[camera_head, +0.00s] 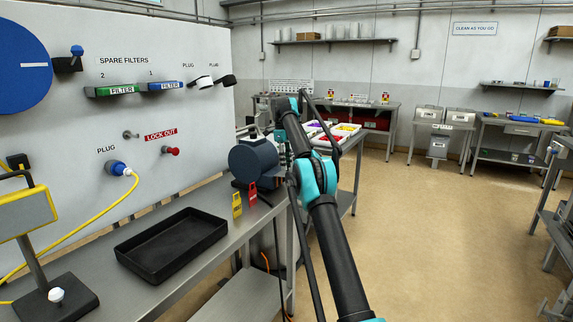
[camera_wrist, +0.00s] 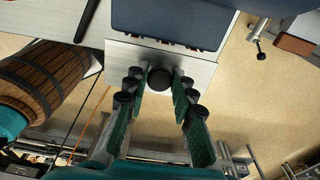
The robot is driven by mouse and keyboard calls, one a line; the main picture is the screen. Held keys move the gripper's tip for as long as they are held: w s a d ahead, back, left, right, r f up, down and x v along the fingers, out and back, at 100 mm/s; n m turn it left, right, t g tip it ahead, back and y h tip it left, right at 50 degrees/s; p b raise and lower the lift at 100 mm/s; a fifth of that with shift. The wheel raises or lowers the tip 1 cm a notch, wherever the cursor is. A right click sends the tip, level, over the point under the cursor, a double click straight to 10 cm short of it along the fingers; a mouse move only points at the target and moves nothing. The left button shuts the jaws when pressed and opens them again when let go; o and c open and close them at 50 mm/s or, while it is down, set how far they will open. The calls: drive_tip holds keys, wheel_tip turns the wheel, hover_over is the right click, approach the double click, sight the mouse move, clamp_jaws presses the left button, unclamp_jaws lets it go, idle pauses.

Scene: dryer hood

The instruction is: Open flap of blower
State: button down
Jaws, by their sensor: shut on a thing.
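The blower (camera_head: 252,160) is a dark blue-grey rounded housing at the right end of the steel bench. My gripper (camera_head: 279,150) is at its right side, partly hidden by my arm. In the wrist view the green fingers of my gripper (camera_wrist: 160,86) are closed around a dark round knob (camera_wrist: 160,76). The knob is beside a pale metal plate (camera_wrist: 205,70), below a blue-grey body (camera_wrist: 180,22) with small fasteners along its edge. I cannot tell the flap's outline or how far it stands open.
A black tray (camera_head: 172,245) lies on the bench (camera_head: 215,245). The wall panel (camera_head: 200,140) closes off the left. A wooden barrel (camera_wrist: 38,75) shows in the wrist view. The floor at right is clear.

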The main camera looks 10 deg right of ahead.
drive_tip(key=shift+a, duration=0.1)
idle(0.4)
drive_tip(key=c, duration=1.3)
unclamp_jaws()
